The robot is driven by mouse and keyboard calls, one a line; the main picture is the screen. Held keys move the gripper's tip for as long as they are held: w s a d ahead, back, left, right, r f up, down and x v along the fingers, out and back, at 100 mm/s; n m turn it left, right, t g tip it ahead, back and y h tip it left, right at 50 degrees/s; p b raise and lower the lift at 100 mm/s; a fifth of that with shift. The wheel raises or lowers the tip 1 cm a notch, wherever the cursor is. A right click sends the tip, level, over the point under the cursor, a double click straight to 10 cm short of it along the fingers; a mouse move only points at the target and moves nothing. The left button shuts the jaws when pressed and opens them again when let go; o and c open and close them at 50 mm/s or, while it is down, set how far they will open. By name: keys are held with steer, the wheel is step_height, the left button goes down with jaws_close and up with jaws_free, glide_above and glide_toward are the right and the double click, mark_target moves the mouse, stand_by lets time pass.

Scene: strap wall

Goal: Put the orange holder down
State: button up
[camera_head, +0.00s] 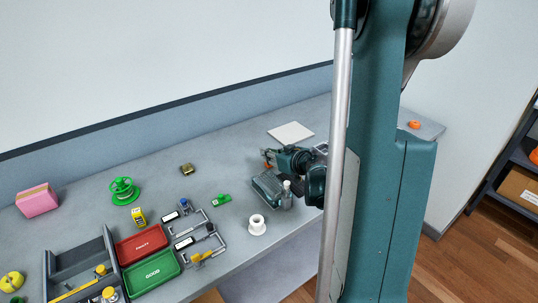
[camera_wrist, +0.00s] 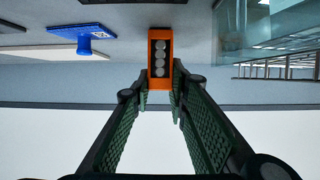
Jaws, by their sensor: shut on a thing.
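The orange holder (camera_wrist: 160,82) is a narrow upright block with several round grey pieces in its dark slot. In the wrist view it sits between the tips of my gripper (camera_wrist: 160,75), whose two green padded fingers are shut on its sides. In the head view my gripper (camera_head: 271,159) is small, at the right part of the bench, and only a sliver of the holder (camera_head: 266,163) shows there. I cannot tell whether the holder's base touches the bench.
A white square pad (camera_head: 290,132) lies behind my gripper, and a grey-green tray (camera_head: 267,186) is close in front. A white spool (camera_head: 257,225) stands nearer the front edge. In the wrist view a blue object (camera_wrist: 85,38) is at the left.

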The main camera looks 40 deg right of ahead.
steer(key=shift+f, duration=0.1)
steer(key=o, duration=0.9)
steer(key=shift+s+r, duration=0.2)
steer(key=shift+r, duration=0.05)
steer(key=p+v, duration=0.2)
steer(key=v, duration=0.9)
steer(key=shift+s, duration=0.25)
steer(key=shift+r, duration=0.15)
